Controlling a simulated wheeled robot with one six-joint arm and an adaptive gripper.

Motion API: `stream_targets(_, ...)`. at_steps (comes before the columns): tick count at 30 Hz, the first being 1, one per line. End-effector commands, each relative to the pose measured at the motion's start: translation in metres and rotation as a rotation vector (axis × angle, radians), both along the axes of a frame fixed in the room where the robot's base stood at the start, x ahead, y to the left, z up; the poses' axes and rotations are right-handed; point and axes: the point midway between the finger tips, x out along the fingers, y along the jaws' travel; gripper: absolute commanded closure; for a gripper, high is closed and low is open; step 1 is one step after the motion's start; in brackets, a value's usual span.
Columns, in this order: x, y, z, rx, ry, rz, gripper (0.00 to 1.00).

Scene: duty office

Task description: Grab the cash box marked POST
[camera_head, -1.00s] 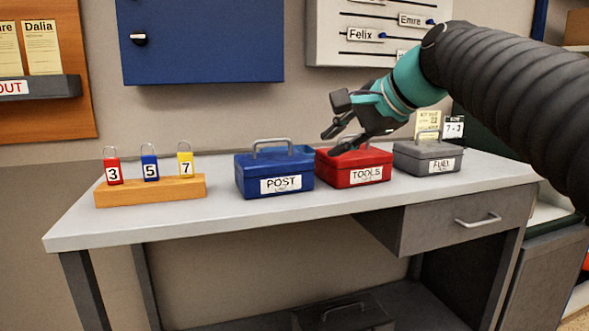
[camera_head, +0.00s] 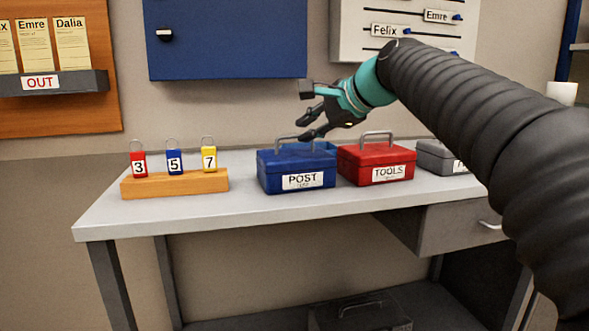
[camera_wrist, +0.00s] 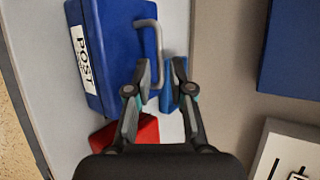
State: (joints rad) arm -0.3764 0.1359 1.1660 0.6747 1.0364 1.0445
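The blue cash box marked POST (camera_head: 297,172) stands on the grey table between the padlock rack and the red box. Its grey handle (camera_head: 277,145) is raised on the lid. In the wrist view the POST box (camera_wrist: 112,50) fills the upper left, with its handle (camera_wrist: 159,45) upright. My gripper (camera_head: 303,129) is above the rear of the POST box, fingers pointing left. In the wrist view my gripper (camera_wrist: 160,78) is open, fingers on either side of the handle's near end. I cannot tell whether they touch it.
The red TOOLS box (camera_head: 376,164) stands close to the right of POST. The grey box (camera_head: 436,158) is partly behind my arm. A blue thing (camera_head: 325,147) shows partly behind POST. A wooden rack (camera_head: 175,185) with padlocks stands left. The front table strip is clear.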

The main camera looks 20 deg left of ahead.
Motion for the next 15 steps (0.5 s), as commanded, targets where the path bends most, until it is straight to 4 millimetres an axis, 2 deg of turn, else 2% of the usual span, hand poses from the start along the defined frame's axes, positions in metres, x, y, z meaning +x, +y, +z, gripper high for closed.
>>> stream_targets(12, 0.020, 0.035, -0.025, -0.002, 0.001, 0.002, 0.79)
stream_targets(15, 0.022, 0.038, -0.027, -0.001, 0.000, 0.001, 0.79)
